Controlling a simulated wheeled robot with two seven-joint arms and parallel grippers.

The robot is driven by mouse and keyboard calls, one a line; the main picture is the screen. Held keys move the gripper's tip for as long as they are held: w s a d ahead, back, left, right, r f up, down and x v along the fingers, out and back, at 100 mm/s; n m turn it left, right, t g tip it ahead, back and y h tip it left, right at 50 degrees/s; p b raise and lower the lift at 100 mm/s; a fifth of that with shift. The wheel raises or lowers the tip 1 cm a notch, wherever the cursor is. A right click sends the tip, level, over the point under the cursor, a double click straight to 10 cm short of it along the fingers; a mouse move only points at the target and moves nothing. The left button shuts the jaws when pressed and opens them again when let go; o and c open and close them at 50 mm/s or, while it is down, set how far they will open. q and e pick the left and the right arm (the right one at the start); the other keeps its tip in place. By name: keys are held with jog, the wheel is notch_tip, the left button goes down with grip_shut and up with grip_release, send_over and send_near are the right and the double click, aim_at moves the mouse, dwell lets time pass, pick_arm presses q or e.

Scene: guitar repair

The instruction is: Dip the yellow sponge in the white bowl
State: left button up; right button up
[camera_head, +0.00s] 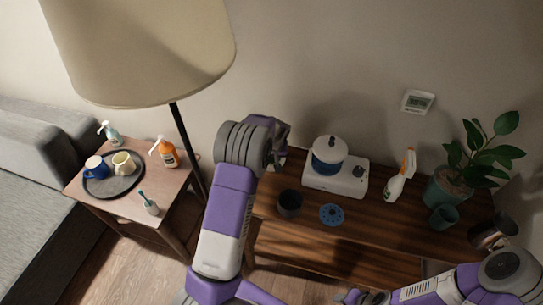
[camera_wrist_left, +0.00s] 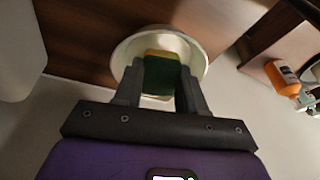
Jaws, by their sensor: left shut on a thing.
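In the left wrist view my left gripper (camera_wrist_left: 161,66) is shut on the sponge (camera_wrist_left: 163,78), which has a yellow edge and a dark green face. The sponge is over the opening of the white bowl (camera_wrist_left: 123,48), with the bowl's rim around it. I cannot tell whether the sponge touches the bowl's bottom or any liquid. In the head view my left wrist hides the sponge and most or all of the bowl. My right gripper (camera_head: 360,297) is at the bottom edge of the head view, away from the bowl; its jaw opening is unclear.
The wooden table (camera_head: 375,222) holds a dark cup (camera_head: 289,203), a blue disc (camera_head: 331,214), a white appliance with a pot (camera_head: 335,178), a spray bottle (camera_head: 397,186) and a potted plant (camera_head: 448,190). A side table with a tray (camera_head: 110,190) and a floor lamp (camera_head: 140,50) stand left.

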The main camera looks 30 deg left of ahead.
pick_arm(q)
jog(key=shift+r, duration=0.1)
dwell(0.5)
jog(key=shift+r+p, duration=2.15)
jog(key=shift+r, duration=1.05)
notch_tip(320, 180, up, 4)
jog(key=p, duration=0.2)
jog(key=shift+p, duration=0.3)
